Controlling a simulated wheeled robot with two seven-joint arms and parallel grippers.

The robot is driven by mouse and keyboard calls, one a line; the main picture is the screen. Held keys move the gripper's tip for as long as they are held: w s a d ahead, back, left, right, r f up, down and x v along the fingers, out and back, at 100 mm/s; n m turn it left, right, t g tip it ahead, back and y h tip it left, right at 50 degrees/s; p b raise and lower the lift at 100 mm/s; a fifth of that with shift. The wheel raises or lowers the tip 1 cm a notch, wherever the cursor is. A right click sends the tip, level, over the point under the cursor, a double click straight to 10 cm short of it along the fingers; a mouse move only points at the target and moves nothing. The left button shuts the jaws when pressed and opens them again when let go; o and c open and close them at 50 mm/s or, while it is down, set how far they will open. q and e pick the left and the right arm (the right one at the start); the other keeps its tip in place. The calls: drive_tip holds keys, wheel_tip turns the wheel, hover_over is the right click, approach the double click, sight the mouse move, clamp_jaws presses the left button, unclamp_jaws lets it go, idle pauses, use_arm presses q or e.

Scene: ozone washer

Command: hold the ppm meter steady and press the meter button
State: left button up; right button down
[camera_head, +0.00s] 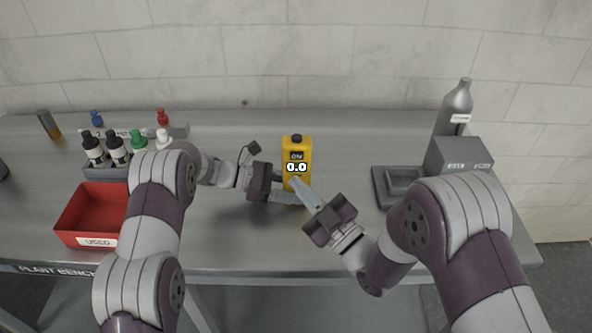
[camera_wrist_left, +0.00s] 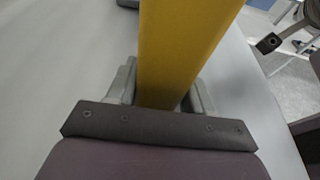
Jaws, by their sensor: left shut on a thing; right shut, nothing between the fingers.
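The yellow ppm meter (camera_head: 297,148) stands upright near the middle of the bench, with a display reading 0.0. My left gripper (camera_head: 284,189) is shut on its lower body from the left. In the left wrist view the yellow body (camera_wrist_left: 180,50) sits between the two fingers of my left gripper (camera_wrist_left: 163,95). My right gripper (camera_head: 298,184) is shut and empty, its fingertips at the lower front of the meter. They cover the area below the display, so the button is hidden. I cannot tell whether the fingertips touch the meter.
A red bin (camera_head: 92,212) labelled USED is at the left, with a bottle rack (camera_head: 104,168) behind it. A grey device (camera_head: 458,155) and a metal cylinder bottle (camera_head: 456,104) stand at the right. The bench (camera_head: 240,235) is clear in front of the meter.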

drive_tip(key=shift+s, duration=0.5)
use_arm(q)
drive_tip(key=o, duration=0.9)
